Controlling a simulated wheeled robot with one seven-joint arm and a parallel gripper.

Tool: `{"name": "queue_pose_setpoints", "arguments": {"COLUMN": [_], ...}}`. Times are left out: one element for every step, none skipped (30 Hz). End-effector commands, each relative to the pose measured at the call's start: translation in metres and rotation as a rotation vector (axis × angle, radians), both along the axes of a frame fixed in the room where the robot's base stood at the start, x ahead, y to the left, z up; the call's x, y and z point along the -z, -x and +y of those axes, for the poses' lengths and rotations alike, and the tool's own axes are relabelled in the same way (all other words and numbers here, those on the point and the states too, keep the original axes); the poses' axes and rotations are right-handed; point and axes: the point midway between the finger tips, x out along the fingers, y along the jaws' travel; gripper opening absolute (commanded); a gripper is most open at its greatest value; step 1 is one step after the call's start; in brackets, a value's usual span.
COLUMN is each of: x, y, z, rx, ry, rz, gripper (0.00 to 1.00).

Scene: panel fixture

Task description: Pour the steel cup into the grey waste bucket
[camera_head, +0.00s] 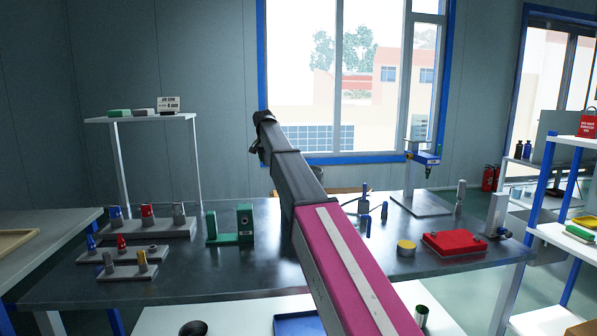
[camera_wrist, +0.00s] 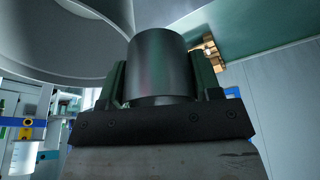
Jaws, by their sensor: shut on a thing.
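In the wrist view, my gripper (camera_wrist: 161,82) is shut on a dark grey metal cylinder, the steel cup (camera_wrist: 160,60), with one finger on each side of it. I cannot tell the cup's tilt or contents. In the head view my arm rises across the bench toward the window, and the cup does not show clearly there. A large pale grey curved shape (camera_wrist: 55,40) fills the upper left of the wrist view, beyond the cup. I cannot tell whether it is the waste bucket, which I cannot make out for certain in the head view.
The dark bench (camera_head: 150,280) holds a green fixture (camera_head: 245,224), peg racks (camera_head: 150,228), a yellow-topped tin (camera_head: 406,248) and a red case (camera_head: 454,243). A dark round container (camera_head: 193,328) and a metal cylinder (camera_head: 421,316) are low in front. A shelf (camera_head: 552,236) stands right.

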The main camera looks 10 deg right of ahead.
Motion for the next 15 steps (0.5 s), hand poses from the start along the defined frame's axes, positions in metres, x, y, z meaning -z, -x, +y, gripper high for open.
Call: {"name": "queue_pose_setpoints", "arguments": {"x": [0.0, 0.0, 0.0, 0.0, 0.0, 0.0, -0.001, -0.001, -0.001, -0.001, -0.002, -0.002, -0.003, -0.003, -0.004], "y": [0.0, 0.0, 0.0, 0.0, 0.0, 0.001, 0.001, 0.001, 0.002, 0.002, 0.002, 0.003, 0.003, 0.003, 0.004], "z": [0.0, 0.0, 0.0, 0.0, -0.001, -0.001, -0.002, -0.002, -0.003, -0.004, -0.005, -0.006, -0.007, -0.008, -0.01], "rx": [0.0, 0.0, 0.0, 0.0, 0.0, 0.001, 0.0, 0.0, 0.001, 0.0, 0.0, 0.0, 0.001, 0.001, 0.001], "ry": [0.0, 0.0, -0.001, -0.002, -0.005, -0.01, -0.016, -0.022, -0.033, -0.041, -0.051, -0.067, -0.078, -0.091, -0.111], "rz": [0.0, 0.0, 0.0, -0.001, -0.002, -0.005, -0.006, -0.008, -0.011, -0.014, -0.018, -0.023, -0.027, -0.033, -0.039], "gripper": [0.32, 0.32, 0.32, 0.32, 0.32, 0.32, 0.32, 0.32, 0.32, 0.32, 0.32, 0.32, 0.32, 0.32, 0.32]}}
